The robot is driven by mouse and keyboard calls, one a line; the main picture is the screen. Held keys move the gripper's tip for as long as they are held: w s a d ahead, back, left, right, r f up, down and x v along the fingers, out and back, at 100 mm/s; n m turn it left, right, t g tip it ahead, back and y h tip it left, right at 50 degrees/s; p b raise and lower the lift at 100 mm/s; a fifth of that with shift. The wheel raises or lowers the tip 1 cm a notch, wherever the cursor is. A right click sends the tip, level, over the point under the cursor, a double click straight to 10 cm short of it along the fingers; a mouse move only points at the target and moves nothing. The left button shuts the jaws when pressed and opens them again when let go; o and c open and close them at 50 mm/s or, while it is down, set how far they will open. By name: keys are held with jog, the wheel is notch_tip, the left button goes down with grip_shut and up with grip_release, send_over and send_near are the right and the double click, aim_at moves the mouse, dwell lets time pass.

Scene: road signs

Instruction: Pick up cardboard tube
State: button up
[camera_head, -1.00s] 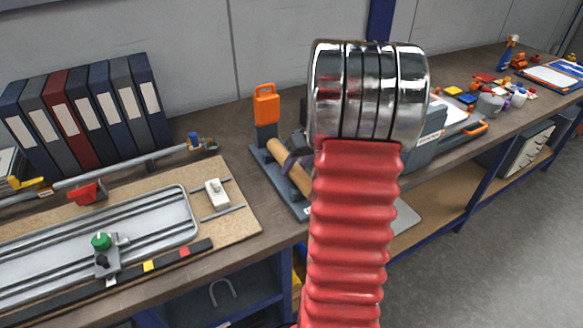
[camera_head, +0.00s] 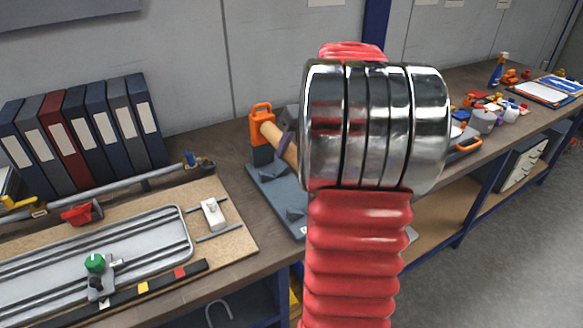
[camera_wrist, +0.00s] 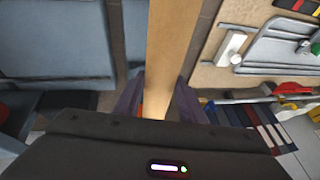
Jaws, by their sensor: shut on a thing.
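The cardboard tube (camera_head: 279,140) is a tan cylinder, tilted, raised above the grey base plate (camera_head: 268,190) on the bench. My red, chrome-ringed arm hides its right part in the head view. My gripper (camera_wrist: 157,100) is shut on the tube, with purple fingers on either side of it in the wrist view. There the tube (camera_wrist: 172,45) runs from the fingers up out of the frame. One purple finger also shows beside the tube in the head view.
An orange-handled part (camera_head: 260,112) stands at the back of the base plate. To the left are a board with a metal rail fixture (camera_head: 165,235) and several binders (camera_head: 85,125). Small parts and a clipboard (camera_head: 550,88) lie far right. The wall is close behind.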

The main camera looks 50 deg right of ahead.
aim_at(291, 145)
notch_tip(291, 145, up, 14)
jog(key=shift+r, duration=0.2)
dwell(0.6)
